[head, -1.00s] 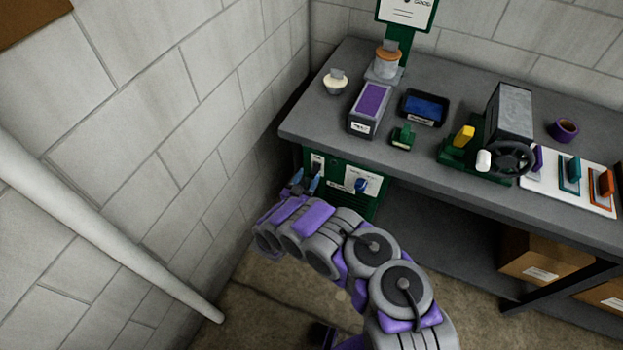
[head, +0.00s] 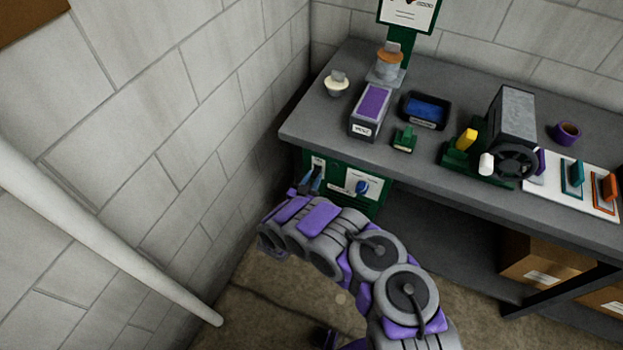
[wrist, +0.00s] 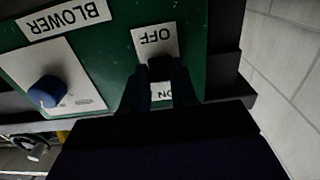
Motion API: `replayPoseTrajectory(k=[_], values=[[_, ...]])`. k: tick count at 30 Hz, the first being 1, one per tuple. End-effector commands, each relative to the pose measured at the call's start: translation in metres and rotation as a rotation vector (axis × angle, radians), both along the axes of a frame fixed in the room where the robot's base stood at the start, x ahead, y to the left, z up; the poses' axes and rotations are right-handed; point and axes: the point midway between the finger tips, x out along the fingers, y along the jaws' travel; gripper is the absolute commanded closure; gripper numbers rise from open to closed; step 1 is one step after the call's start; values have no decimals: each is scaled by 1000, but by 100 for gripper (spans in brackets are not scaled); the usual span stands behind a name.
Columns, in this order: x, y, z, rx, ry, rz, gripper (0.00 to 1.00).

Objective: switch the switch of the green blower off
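The green blower (head: 335,174) stands under the left end of the bench, and its green front panel (wrist: 112,62) fills much of the wrist view, upside down. A small dark switch (wrist: 159,70) sits between a white OFF label (wrist: 154,40) and a white ON label (wrist: 161,95). My gripper (head: 312,179) is at this switch. In the wrist view its two dark fingers (wrist: 160,76) close in on both sides of the switch, which shows dark between the tips. The fingers partly hide the switch, so its exact position is hard to tell.
A blue knob (wrist: 47,91) on a white plate is beside the switch on the same panel. The bench (head: 330,122) above carries a purple-topped box (head: 371,108), a black tray (head: 424,110) and a machine with a handwheel (head: 515,160). A block wall (head: 190,130) is close on the left.

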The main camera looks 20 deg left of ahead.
Motion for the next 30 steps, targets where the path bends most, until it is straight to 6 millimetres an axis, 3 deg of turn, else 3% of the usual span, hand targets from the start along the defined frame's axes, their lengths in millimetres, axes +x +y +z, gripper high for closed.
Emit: replayPoseTrajectory(k=[3, 30], values=[[0, 4, 4, 1, -9, 5, 100], [2, 5, -4, -11, -133, 2, 100]])
